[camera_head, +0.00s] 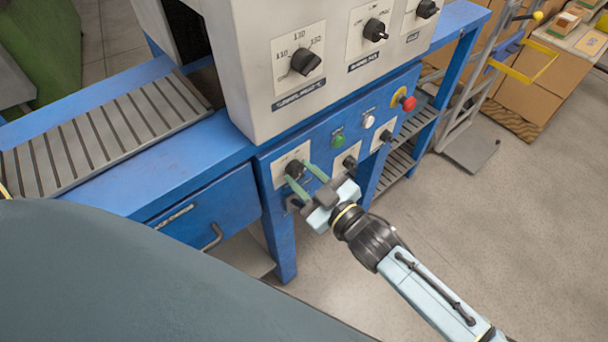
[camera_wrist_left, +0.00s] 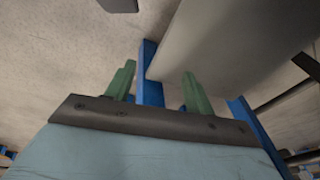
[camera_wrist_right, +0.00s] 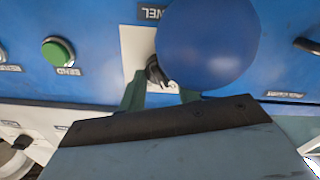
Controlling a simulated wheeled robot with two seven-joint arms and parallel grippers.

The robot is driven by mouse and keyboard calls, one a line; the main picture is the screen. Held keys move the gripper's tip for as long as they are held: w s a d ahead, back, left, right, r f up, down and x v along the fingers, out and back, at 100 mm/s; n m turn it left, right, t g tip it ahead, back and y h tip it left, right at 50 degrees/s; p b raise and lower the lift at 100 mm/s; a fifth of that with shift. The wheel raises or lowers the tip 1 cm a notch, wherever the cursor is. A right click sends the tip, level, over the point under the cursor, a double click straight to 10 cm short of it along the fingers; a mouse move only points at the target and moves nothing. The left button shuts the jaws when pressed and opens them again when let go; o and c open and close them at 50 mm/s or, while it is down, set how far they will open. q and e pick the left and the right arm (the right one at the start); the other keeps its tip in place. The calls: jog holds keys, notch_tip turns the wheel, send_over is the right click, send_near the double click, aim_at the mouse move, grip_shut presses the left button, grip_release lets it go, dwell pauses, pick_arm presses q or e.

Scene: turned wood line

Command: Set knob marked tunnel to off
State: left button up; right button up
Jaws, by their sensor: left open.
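The tunnel knob (camera_head: 294,170) is a small black knob on a pale plate at the left of the blue lower panel. In the right wrist view, the knob (camera_wrist_right: 155,72) sits below an upside-down label (camera_wrist_right: 152,12) whose visible end reads "NEL". Its exact setting cannot be read. My right gripper (camera_head: 298,171) is open, its green fingertips on either side of the knob; I cannot tell if they touch it. It also shows in the right wrist view (camera_wrist_right: 161,92). My left gripper (camera_wrist_left: 158,85) is open and empty, away from the panel, in the left wrist view.
A green button (camera_head: 338,140), a white button (camera_head: 368,122), a red button (camera_head: 408,103) and other knobs (camera_head: 350,162) are nearby. A large blue round shape (camera_wrist_right: 208,45) partly covers the plate. The pale cabinet (camera_head: 255,90) overhangs above. A drawer (camera_head: 195,215) is at left.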

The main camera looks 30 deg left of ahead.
jog(key=o, duration=0.4)
jog(key=shift+d, duration=0.2)
pick_arm(q)
jog(key=shift+s+a+f+p, duration=0.15)
jog(key=shift+s+f+p, duration=0.35)
jog(key=shift+s+f, duration=0.5)
jog(key=shift+s+a+f+p, duration=0.15)
jog(key=shift+s+f+p, duration=0.3)
jog(key=shift+s+f, duration=0.5)
pick_arm(e)
jog(key=shift+v, duration=3.6)
pick_arm(q)
jog(key=shift+s+r, duration=0.15)
jog(key=shift+r, duration=0.05)
pick_arm(e)
jog(key=shift+s+a, duration=0.1)
